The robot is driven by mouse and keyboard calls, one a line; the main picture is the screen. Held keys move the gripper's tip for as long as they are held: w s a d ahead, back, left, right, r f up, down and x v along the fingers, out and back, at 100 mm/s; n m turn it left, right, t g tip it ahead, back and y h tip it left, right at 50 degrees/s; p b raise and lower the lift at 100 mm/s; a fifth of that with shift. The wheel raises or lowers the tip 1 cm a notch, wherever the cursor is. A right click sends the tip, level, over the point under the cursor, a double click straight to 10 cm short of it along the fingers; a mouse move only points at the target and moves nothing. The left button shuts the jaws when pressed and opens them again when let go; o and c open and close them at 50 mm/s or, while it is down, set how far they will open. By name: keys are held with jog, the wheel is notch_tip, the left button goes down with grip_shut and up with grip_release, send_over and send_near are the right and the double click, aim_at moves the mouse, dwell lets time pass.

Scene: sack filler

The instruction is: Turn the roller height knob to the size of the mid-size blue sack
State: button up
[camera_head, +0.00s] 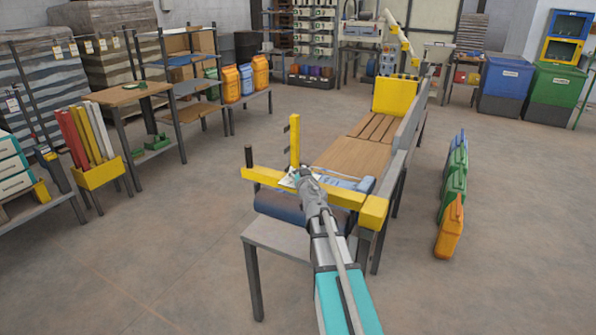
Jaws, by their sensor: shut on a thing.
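My gripper (301,180) is at the yellow crossbar (262,175) over the near end of the conveyor bench. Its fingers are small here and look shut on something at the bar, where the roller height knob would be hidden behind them. A white plate with a little green shows beside the fingertips; its marks are too small to read. A yellow upright (294,142) with dark marks stands just behind. A dark blue rounded form (283,206) lies under the crossbar; I cannot tell whether it is roller or sack. A light blue flat thing (345,183) lies behind the bar.
The wooden conveyor bed (350,158) runs back to a yellow block (395,97). Blue, green and orange containers (450,228) stand on the floor at right. Orange and blue containers (246,80) stand on a back-left bench. A dark post (248,157) rises at the crossbar's left.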

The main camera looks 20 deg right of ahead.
jog(key=shift+s+m+h, duration=0.15)
jog(key=shift+m+h, duration=0.15)
jog(key=shift+h, duration=0.1)
jog(key=shift+s+d+m+g+h, duration=0.1)
jog(key=shift+d+m+g+h, duration=0.1)
jog(key=shift+m+g+h, duration=0.9)
jog(key=shift+s+d+m+g+h, duration=0.15)
jog(key=shift+m+g+h, duration=0.35)
jog(key=shift+m+h, duration=1.2)
jog(key=shift+n+h, duration=0.4)
jog(key=shift+h, duration=0.2)
jog(key=o, duration=1)
jog(key=shift+w, duration=0.1)
jog(key=shift+c, duration=0.2)
jog(key=v, duration=1.2)
jog(key=shift+g, duration=0.3)
